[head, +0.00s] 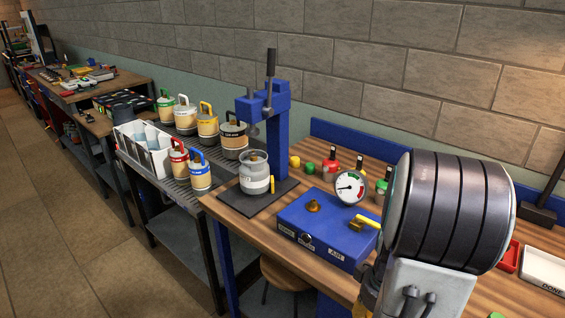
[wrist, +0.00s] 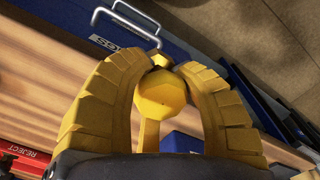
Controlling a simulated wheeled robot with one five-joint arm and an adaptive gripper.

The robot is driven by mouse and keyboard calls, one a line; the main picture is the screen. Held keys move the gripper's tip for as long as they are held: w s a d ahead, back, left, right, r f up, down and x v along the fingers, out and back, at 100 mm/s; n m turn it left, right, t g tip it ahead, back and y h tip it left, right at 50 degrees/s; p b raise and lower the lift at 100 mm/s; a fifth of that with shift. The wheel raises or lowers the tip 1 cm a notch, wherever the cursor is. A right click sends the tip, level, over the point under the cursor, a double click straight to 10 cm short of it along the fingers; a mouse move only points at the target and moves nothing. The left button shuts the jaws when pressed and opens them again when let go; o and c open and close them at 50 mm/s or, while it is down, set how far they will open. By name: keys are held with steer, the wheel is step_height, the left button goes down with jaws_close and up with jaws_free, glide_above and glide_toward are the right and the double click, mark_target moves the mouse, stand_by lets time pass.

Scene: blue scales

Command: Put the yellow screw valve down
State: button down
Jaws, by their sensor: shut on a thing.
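The yellow screw valve (wrist: 159,94) sits between the curved yellow fingers of my gripper (wrist: 166,67) in the wrist view. My gripper is shut on it. Its faceted knob faces the camera, and a yellow stem runs down towards the palm. The valve seems to be held above the wooden workbench (wrist: 70,110), but I cannot tell the gap. In the head view my dark, thick wrist covers the right side, and only a little yellow of my gripper (head: 370,288) shows below it. I cannot make out the held valve there.
A blue box (head: 318,228) with a gauge (head: 350,187) and a yellow lever stands left of my arm. A blue press (head: 276,125) stands farther left, with a grey canister (head: 254,175). A red REJECT tray (wrist: 20,158) lies on the bench. Bare wood shows between.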

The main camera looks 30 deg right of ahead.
steer(key=w+a+f+n, duration=0.2)
steer(key=w+a+f, duration=0.1)
steer(key=w+a, duration=0.6)
steer(key=w+a+f+n, duration=0.2)
steer(key=w+a+f, duration=0.2)
steer(key=w+a, duration=0.6)
steer(key=w, duration=0.8)
steer(key=shift+f, duration=0.15)
steer(key=shift+a, duration=0.1)
